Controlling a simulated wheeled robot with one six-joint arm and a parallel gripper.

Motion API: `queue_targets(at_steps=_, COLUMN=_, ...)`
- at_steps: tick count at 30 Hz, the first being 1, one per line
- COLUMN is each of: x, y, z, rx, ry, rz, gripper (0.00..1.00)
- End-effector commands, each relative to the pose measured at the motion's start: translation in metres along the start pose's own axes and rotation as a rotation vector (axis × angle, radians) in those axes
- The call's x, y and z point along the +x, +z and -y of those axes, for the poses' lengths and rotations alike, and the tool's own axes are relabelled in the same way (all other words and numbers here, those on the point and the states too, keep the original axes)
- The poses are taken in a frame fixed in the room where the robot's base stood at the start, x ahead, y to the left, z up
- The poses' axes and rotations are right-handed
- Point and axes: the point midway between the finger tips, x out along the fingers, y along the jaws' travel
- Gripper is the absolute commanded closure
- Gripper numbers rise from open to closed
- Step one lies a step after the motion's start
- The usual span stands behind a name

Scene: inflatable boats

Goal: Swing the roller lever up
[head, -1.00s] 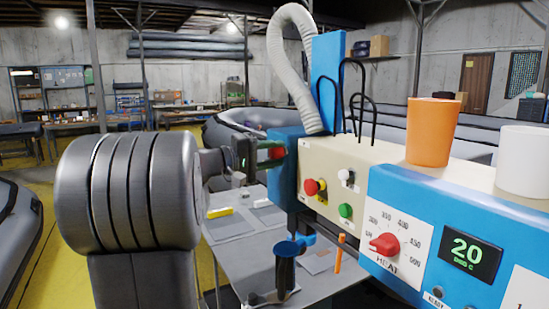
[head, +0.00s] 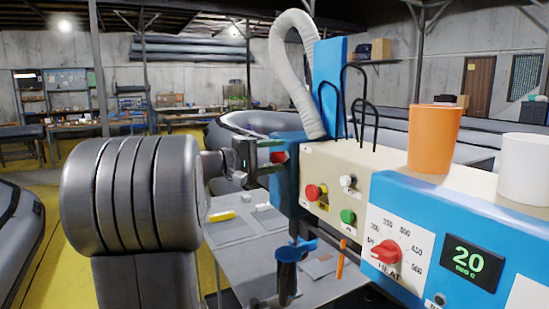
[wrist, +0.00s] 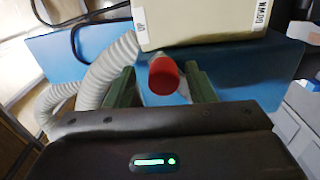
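The roller lever's red end (head: 278,157) shows at the left end of the blue and cream machine (head: 335,165). In the wrist view the red round end (wrist: 163,76) sits below a cream box, between my gripper's two green fingers. My gripper (head: 270,156) is open, with a finger on each side of the red end. In the wrist view (wrist: 161,88) a gap shows on both sides of it, so the fingers seem apart from it. The lever's shaft behind the red end is mostly hidden.
The cream box carries a "DOWN" label (wrist: 261,14). A ribbed white hose (head: 292,70) and black wire loops rise from the machine. An orange cup (head: 435,138) and a white cup (head: 524,168) stand on top. A grey table (head: 240,238) lies below.

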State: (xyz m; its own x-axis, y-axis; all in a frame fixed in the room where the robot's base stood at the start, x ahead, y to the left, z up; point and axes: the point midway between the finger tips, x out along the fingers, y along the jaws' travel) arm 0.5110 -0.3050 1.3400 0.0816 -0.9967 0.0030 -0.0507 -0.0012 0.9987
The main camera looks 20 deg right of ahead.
Motion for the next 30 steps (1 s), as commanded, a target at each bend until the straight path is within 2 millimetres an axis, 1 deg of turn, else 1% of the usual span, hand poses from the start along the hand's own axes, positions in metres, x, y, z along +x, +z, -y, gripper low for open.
queue_targets(at_steps=10, x=0.0, y=0.0, z=0.002, rx=-0.002, ry=-0.002, rz=0.001, gripper=0.52)
queue_targets(at_steps=14, x=-0.007, y=0.0, z=0.003, rx=-0.002, ry=-0.002, rz=0.0, gripper=0.52)
queue_targets(at_steps=17, x=-0.021, y=0.0, z=0.003, rx=0.0, ry=-0.002, rz=-0.002, gripper=0.52)
queue_targets(at_steps=27, x=-0.089, y=-0.001, z=0.004, rx=0.0, ry=-0.002, rz=-0.005, gripper=0.52)
queue_targets(at_steps=30, x=-0.106, y=-0.001, z=0.003, rx=-0.001, ry=-0.002, rz=-0.004, gripper=0.52)
